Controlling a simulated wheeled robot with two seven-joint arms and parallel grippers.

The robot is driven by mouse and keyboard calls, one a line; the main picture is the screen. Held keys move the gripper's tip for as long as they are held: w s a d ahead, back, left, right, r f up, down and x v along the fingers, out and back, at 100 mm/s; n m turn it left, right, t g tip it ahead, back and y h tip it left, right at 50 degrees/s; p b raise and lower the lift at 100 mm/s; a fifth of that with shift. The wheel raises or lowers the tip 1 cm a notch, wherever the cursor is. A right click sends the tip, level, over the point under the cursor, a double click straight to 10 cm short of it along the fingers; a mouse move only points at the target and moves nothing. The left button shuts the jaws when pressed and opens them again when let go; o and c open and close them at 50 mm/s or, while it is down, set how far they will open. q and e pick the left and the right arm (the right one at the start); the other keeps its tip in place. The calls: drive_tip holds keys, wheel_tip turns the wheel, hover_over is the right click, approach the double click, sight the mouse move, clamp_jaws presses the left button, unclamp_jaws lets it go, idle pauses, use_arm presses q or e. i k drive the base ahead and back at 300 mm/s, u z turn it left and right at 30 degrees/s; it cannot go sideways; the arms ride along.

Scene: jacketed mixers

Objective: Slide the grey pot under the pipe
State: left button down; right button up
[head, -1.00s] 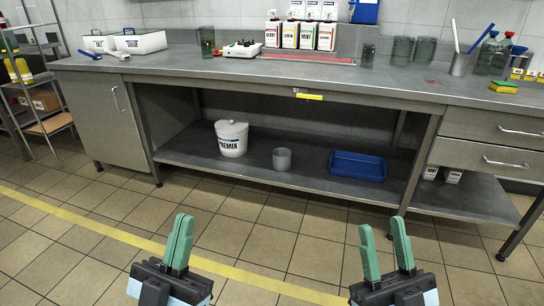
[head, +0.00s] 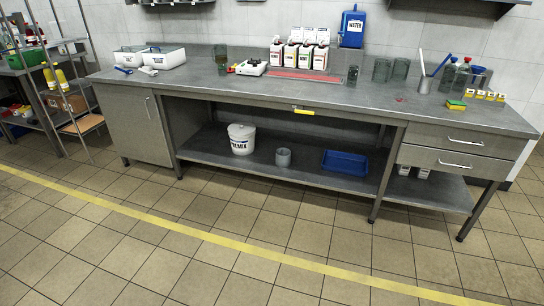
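A small grey pot (head: 283,157) stands upright on the lower shelf (head: 310,176) of the steel workbench, between a white bucket and a blue tray. No pipe can be made out in the head view. Neither of my grippers shows in the head view now.
The white bucket (head: 242,139) labelled PREMIX stands left of the pot, and the blue tray (head: 345,163) lies to its right. The worktop (head: 330,91) holds bottles, glass vessels and white tubs. Tiled floor (head: 200,206) with a yellow line (head: 233,243) is clear in front.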

sight(283, 158)
drive_tip(key=u, duration=0.8)
drive_tip(key=k, duration=1.05)
drive_tip(key=u, duration=1.05)
drive_tip(key=i, duration=2.5)
drive_tip(key=z, duration=1.15)
drive_tip(key=i, duration=1.6)
drive_tip(key=z, duration=1.3)
